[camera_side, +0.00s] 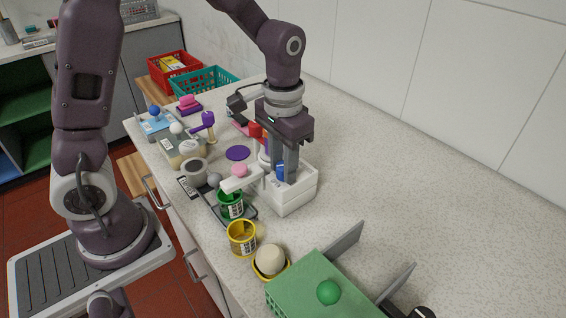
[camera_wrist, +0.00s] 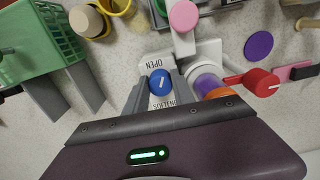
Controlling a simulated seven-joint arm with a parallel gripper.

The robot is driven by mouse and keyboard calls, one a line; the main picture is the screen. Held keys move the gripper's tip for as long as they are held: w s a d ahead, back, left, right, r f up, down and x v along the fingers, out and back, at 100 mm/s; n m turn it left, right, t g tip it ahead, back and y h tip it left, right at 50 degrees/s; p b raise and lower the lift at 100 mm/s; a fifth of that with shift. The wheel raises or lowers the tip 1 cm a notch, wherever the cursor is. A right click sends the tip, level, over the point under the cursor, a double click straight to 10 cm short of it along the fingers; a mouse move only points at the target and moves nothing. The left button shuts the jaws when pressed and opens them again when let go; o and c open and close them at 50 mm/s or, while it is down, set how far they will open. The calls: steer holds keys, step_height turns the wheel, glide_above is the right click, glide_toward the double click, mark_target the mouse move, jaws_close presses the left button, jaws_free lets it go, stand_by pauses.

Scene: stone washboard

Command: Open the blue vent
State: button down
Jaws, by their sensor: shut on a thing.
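The blue vent (camera_wrist: 160,82) is a round blue knob with a white pointer line, set on a white block (camera_wrist: 149,64) printed OPEN on one side and a partly covered word on the other. In the side view the knob (camera_side: 280,172) shows only in part between the fingers, on the white block (camera_side: 296,198). My gripper (camera_side: 284,166) reaches straight down over it. In the wrist view my gripper (camera_wrist: 159,86) has a finger on either side of the knob and is shut on it. The fingers hide part of the lettering.
A pink knob (camera_side: 239,170) on a white arm and a red knob (camera_wrist: 262,82) are close by. Green (camera_side: 231,205) and yellow (camera_side: 242,238) cups stand in front. A green crate (camera_side: 310,290) is at the near right. The counter toward the wall is clear.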

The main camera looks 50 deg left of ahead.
steer(key=n, duration=0.5)
steer(key=shift+n, duration=0.3)
stand_by(0.5)
steer(key=c, duration=1.1)
jaws_free()
steer(key=shift+o, duration=0.2)
